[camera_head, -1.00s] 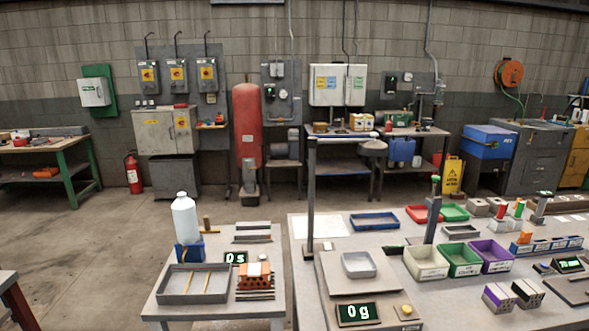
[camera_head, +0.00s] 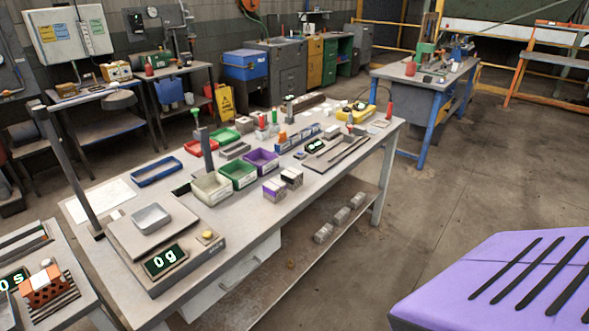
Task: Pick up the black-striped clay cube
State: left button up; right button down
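Two small grey cubes stand side by side near the front edge of the long grey table (camera_head: 236,222). The left cube (camera_head: 274,188) has purple on its front. The right cube (camera_head: 292,177) shows a dark, nearly black band. The stripes are too small to tell clearly, so I cannot be sure which is the black-striped clay cube. Neither gripper shows in the head view.
Green (camera_head: 239,173), purple (camera_head: 262,160) and cream (camera_head: 211,189) bins stand left of the cubes. A scale (camera_head: 165,259) reading 0 g is at the near left. Several grey blocks (camera_head: 339,215) lie on the lower shelf. Floor in front is open.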

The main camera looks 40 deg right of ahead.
aim_at(293, 178)
jog(key=z, duration=1.15)
